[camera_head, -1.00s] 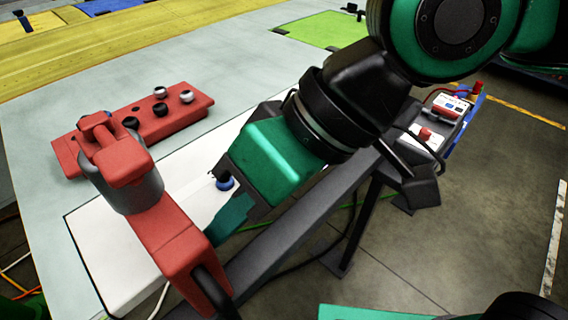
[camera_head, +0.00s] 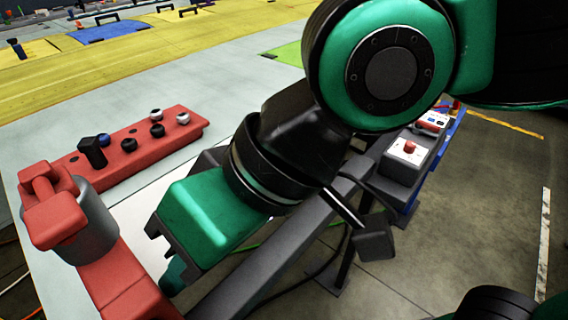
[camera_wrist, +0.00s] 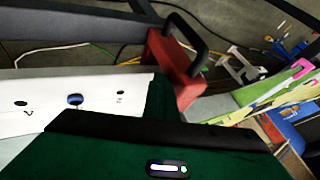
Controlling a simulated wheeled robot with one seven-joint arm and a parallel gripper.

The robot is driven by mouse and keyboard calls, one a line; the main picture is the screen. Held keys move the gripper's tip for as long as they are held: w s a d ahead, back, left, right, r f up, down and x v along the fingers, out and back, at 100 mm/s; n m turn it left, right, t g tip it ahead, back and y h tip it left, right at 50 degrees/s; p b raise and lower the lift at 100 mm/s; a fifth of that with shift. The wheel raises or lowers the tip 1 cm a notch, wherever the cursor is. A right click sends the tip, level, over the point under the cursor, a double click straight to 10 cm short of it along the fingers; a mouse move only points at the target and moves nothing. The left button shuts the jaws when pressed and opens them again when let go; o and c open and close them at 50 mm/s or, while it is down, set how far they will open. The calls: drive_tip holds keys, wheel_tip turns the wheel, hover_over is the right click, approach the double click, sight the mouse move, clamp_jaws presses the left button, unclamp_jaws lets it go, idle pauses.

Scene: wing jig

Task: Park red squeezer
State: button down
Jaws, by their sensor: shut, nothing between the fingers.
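The red squeezer (camera_head: 115,280), with a red body and a grey cylinder (camera_head: 85,230), is at the lower left of the head view, its lower end cut off by the frame. In the wrist view, a red body with a black handle (camera_wrist: 172,72), apparently the squeezer, is just beyond the fingers. My gripper (camera_head: 172,275) is shut and empty, just right of the red body in the head view. It also shows in the wrist view (camera_wrist: 158,97). I cannot tell whether the fingers touch the red body.
A red rack (camera_head: 185,130) with black and white knobs lies on the pale table (camera_head: 240,80). A white panel (camera_head: 150,205) with holes lies below my arm; it also shows in the wrist view (camera_wrist: 45,112). A grey box with a red button (camera_head: 409,148) stands on the right.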

drive_tip(key=shift+s, duration=0.1)
drive_tip(key=w+d+r, duration=0.4)
drive_tip(key=d+r, duration=0.4)
drive_tip(key=shift+w+d, duration=0.2)
drive_tip(key=shift+d, duration=0.15)
drive_tip(key=w+d+f+m+t+h, duration=0.2)
drive_tip(key=w+d+f+m, duration=0.35)
drive_tip(key=w+d, duration=0.35)
drive_tip(key=w+d+f+m+t+h, duration=0.2)
drive_tip(key=w+d+f+m, duration=0.2)
drive_tip(key=w+d+f, duration=0.5)
drive_tip(key=s+d+f+m+g+h, duration=0.1)
drive_tip(key=s+d+f+m, duration=0.1)
drive_tip(key=d, duration=0.6)
drive_tip(key=s+d+f+m+g+h, duration=0.1)
drive_tip(key=s+d+f+m, duration=0.1)
drive_tip(key=s+d, duration=0.3)
drive_tip(key=s+d+f+m+g+h, duration=0.1)
drive_tip(key=s+d+f+m, duration=0.2)
drive_tip(key=d, duration=0.8)
drive_tip(key=shift+s+d+m, duration=0.15)
drive_tip(key=shift+s+m, duration=0.3)
drive_tip(key=shift+s, duration=0.15)
